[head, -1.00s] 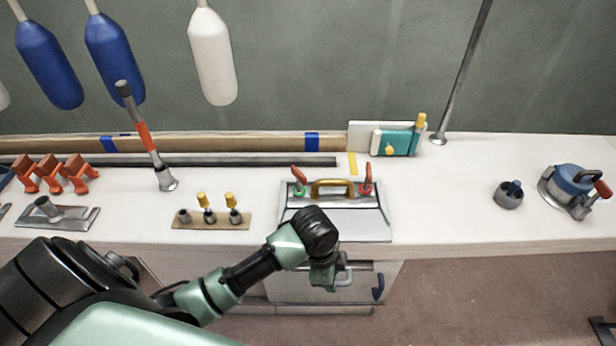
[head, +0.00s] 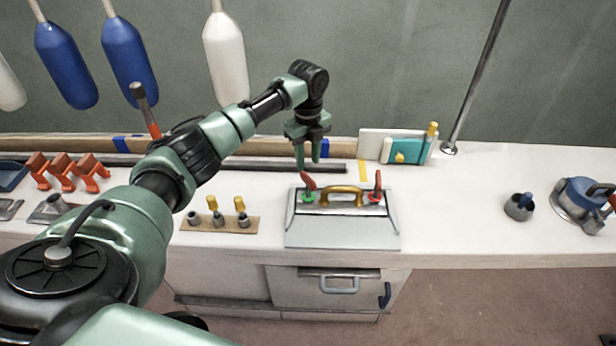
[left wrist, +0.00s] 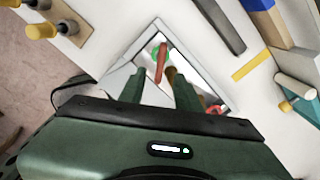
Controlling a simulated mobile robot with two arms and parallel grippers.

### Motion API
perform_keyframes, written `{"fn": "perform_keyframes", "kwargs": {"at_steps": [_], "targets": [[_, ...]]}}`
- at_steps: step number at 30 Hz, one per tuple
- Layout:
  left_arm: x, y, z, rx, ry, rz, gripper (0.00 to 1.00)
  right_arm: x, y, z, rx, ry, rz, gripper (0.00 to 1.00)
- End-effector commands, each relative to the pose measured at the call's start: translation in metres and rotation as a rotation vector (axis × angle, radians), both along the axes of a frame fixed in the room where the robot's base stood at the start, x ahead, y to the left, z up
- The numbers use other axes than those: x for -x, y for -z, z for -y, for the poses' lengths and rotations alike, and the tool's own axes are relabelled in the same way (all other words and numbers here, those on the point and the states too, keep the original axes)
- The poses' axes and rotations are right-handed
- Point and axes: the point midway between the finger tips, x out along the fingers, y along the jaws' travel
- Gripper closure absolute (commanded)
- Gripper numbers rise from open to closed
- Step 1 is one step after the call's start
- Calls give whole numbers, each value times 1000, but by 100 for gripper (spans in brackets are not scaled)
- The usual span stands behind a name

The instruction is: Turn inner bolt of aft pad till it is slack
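My left gripper (head: 307,160) points down above the back left of a metal lidded case (head: 342,233). Its fingers are apart and empty, also in the left wrist view (left wrist: 155,92). The left red lever (head: 308,181), on a green base, stands just below the fingertips. It shows between the fingers in the left wrist view (left wrist: 161,60). A right red lever (head: 377,183), on a red base, and a brass handle (head: 345,191) are on the case too. No part is clearly recognisable as the aft pad or its inner bolt. My right gripper is out of view.
A brown board (head: 250,222) with several sockets and two yellow-topped pegs lies left of the case. A teal block (head: 405,150) stands behind right. A dark cup (head: 519,206) and blue winch-like device (head: 580,200) stand far right. White counter between is clear.

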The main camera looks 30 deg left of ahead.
Motion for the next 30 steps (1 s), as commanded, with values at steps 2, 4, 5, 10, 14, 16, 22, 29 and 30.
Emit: {"fn": "perform_keyframes", "kwargs": {"at_steps": [2,4,5,10,14,16,22,29,30], "targets": [[1,7,0,0,1,-4,67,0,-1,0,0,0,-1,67],[1,17,0,0,1,-5,67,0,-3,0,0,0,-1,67],[1,22,0,-1,1,-5,67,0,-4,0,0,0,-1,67],[1,50,0,-1,1,-3,67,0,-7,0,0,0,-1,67],[1,66,0,-1,0,-3,67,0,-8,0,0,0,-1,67],[0,71,1,0,2,-1,67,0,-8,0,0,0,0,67],[0,76,0,-1,1,-1,67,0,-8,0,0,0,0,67],[0,76,0,-1,1,-1,95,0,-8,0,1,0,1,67],[0,76,0,-1,1,-1,100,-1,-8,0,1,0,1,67]]}}
